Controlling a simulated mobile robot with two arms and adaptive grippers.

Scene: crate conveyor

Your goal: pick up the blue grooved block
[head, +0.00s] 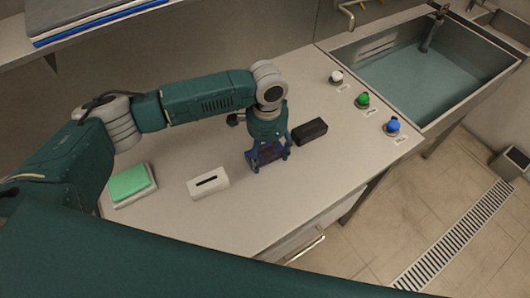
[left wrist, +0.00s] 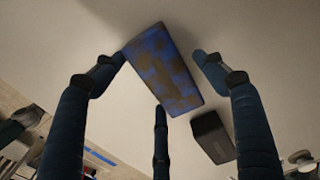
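The blue grooved block (left wrist: 163,72) is blue with brown patches in the left wrist view, tilted across the picture between the fingers. In the head view the block (head: 269,155) is partly hidden under my left gripper (head: 269,160), which points down over the counter. My right gripper is not in view.
A black block (head: 310,131) lies close right of the gripper. A white slotted block (head: 208,184) and a green sponge (head: 130,182) on a tray are to the left. Small white, green and blue-topped items stand near the sink (head: 433,75). The front counter is clear.

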